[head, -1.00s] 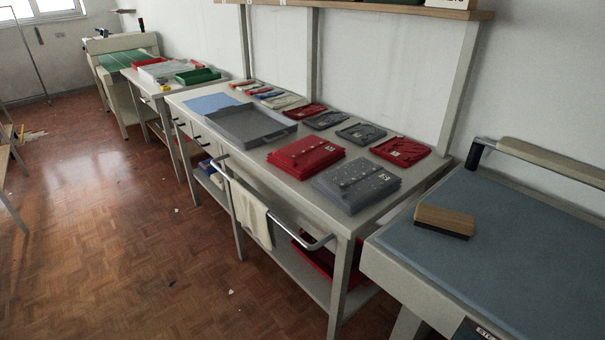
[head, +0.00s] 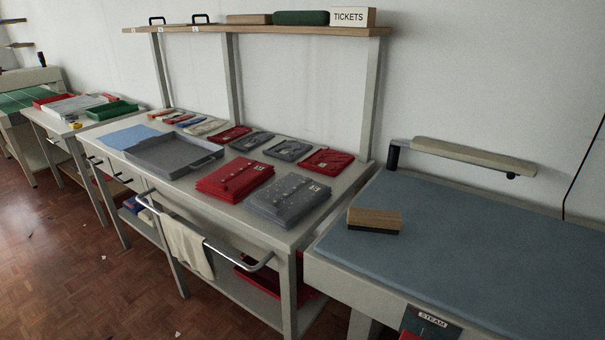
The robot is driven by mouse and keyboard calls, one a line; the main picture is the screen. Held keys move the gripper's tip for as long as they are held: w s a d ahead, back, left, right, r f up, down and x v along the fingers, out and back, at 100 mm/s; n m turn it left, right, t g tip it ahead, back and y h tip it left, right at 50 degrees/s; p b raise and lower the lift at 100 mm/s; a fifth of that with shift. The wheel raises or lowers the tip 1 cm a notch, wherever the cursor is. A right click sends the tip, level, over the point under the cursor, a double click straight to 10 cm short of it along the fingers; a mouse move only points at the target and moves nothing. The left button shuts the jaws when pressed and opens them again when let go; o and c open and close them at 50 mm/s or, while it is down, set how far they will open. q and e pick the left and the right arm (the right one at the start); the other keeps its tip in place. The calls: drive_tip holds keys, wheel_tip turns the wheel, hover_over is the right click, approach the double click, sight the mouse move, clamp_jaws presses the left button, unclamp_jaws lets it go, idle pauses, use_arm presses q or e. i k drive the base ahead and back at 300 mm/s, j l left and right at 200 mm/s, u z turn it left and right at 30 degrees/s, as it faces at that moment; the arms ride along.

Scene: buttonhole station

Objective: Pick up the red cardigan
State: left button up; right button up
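A folded red cardigan (head: 234,179) with buttons down its front and a small white tag lies in a stack on the table (head: 217,208). A stack of folded grey cardigans (head: 288,199) lies just right of it. Smaller folded red pieces (head: 327,162) and grey pieces (head: 287,150) lie in a row behind. More red cloth (head: 262,278) shows on the lower shelf, partly hidden by the table front. Neither of my grippers is in the head view.
A grey tray (head: 172,155) sits left of the red stack. A metal rail (head: 232,254) with a pale cloth (head: 187,246) sticks out at the table front. A steam table (head: 470,250) with a wooden brush (head: 374,220) stands right. A shelf (head: 270,30) hangs above the back. Floor in front is clear apart from scraps.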

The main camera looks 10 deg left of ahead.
sight(232, 182)
drive_tip(key=i+j+z, duration=0.1)
drive_tip(key=j+z, duration=1.45)
drive_tip(key=j, duration=0.1)
